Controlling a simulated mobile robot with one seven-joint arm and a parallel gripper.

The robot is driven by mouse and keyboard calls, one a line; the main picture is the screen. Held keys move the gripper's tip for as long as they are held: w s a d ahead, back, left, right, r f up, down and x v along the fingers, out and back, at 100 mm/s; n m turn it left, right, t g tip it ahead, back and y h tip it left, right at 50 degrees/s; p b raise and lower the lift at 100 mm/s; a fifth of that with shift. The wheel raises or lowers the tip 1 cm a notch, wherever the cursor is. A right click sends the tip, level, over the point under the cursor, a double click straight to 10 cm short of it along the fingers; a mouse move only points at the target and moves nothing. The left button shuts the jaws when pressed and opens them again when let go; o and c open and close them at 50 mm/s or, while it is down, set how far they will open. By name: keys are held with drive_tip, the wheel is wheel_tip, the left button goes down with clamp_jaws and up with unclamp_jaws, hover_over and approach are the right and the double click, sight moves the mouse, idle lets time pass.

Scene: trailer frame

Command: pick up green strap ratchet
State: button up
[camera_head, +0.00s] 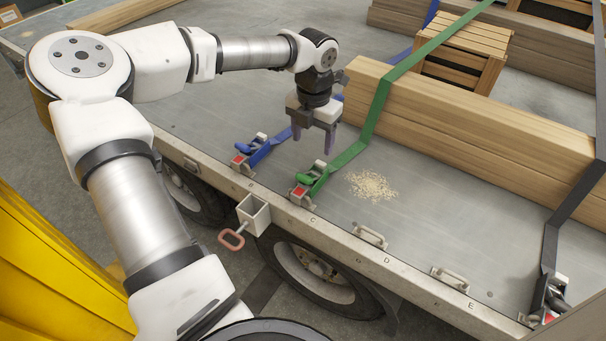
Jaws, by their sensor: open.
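The green strap ratchet (310,178) sits at the near edge of the trailer bed, with a red part at its base. Its green strap (378,100) runs up from it and over the stacked timber. My gripper (313,138) hangs above the bed, pointing down, with its fingers apart and nothing between them. It is behind the green ratchet in the picture, between the blue and green straps. The exact height of its fingertips over the bed is hard to tell.
A blue strap ratchet (250,150) lies left of the green one. Long timber (480,130) fills the right, with a wooden crate (465,45) behind. Sawdust (371,185) lies right of the green ratchet. A black ratchet (548,298) is at the lower right. A metal bracket (254,214) juts from the edge.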

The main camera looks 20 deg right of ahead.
drive_tip(key=p, duration=0.1)
hover_over(312, 174)
drive_tip(key=s, duration=0.2)
drive_tip(key=f, duration=0.8)
drive_tip(key=shift+w+a, duration=0.25)
drive_tip(key=shift+w+d+f+p, duration=0.15)
drive_tip(key=shift+f+p, duration=0.35)
drive_tip(key=shift+f, duration=0.85)
drive_tip(key=shift+w+a+f+p, duration=0.15)
drive_tip(key=shift+f+p, duration=0.35)
drive_tip(key=shift+f, duration=0.85)
drive_tip(key=shift+d, duration=0.1)
drive_tip(key=shift+c, duration=0.5)
drive_tip(key=c, duration=1.2)
